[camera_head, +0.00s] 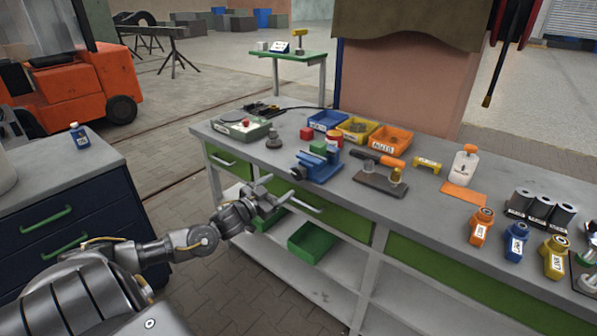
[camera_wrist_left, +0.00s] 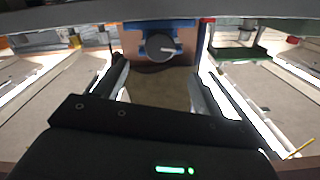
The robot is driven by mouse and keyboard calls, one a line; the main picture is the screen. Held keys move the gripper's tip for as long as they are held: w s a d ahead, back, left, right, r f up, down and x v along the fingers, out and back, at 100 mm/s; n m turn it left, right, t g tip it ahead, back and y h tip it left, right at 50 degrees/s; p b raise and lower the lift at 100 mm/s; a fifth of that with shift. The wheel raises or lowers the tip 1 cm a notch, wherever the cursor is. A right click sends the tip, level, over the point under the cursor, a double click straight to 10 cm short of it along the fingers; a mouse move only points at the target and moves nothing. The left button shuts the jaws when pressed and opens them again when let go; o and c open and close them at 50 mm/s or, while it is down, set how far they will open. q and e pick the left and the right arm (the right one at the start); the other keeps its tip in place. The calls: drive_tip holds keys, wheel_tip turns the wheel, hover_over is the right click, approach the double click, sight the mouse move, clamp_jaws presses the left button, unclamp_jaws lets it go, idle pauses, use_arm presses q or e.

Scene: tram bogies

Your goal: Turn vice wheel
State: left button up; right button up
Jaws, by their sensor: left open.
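The blue vice (camera_head: 320,164) stands on the workbench near its front edge, with a green block (camera_head: 318,147) at its top. In the left wrist view the vice's round grey wheel (camera_wrist_left: 160,46) faces me, with a light mark on its face. My left gripper (camera_head: 294,194) is in front of the bench edge, just short of the vice. In the left wrist view its two fingers (camera_wrist_left: 159,84) are spread apart with nothing between them, and the wheel shows beyond them, centred. In the head view the wheel is small and hard to make out. My right gripper is not in view.
The workbench (camera_head: 420,208) has green drawers and a lower shelf with a green bin (camera_head: 312,242). Blue, yellow and orange bins (camera_head: 391,140) stand behind the vice. A grey box (camera_head: 241,128) is to its left, a dark plate (camera_head: 380,184) to its right. A drawer cabinet (camera_head: 70,200) stands left.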

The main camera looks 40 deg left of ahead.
sight(298, 175)
use_arm(q)
drive_tip(key=shift+n, duration=0.6)
drive_tip(key=w+p, duration=0.1)
drive_tip(key=w, duration=0.9)
drive_tip(key=shift+w, duration=0.4)
drive_tip(key=c, duration=1)
drive_tip(key=shift+m, duration=0.4)
drive_tip(key=m, duration=0.5)
drive_tip(key=shift+f+m, duration=0.1)
drive_tip(key=shift+m, duration=0.3)
drive_tip(key=m+b, duration=0.1)
drive_tip(key=m, duration=0.4)
drive_tip(key=shift+d+b, duration=0.15)
drive_tip(key=shift+b, duration=0.15)
